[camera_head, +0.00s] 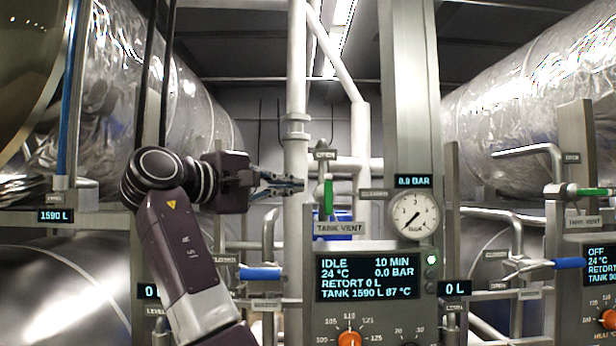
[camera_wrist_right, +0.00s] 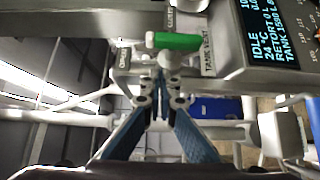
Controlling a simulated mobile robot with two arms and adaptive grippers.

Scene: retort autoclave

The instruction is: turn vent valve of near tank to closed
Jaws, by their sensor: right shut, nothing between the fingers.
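The tank vent valve's green handle (camera_head: 328,197) stands upright above the TANK VENT plate (camera_head: 340,228), below the OPEN label (camera_head: 325,155). The CLOSED label (camera_head: 375,194) is to its right. My right gripper (camera_head: 298,186) reaches in from the left, its fingers shut and empty, just left of the handle in the head view. In the right wrist view the green handle (camera_wrist_right: 178,41) lies crosswise beyond the shut fingertips (camera_wrist_right: 160,100), with a visible gap in the picture. My left gripper is not in view.
A white vertical pipe (camera_head: 296,130) stands by the gripper. A gauge (camera_head: 413,215) and the control panel (camera_head: 367,277) are right of and below the valve. A blue handle (camera_head: 261,273) is at lower left. Another station with a green handle (camera_head: 588,191) is at far right.

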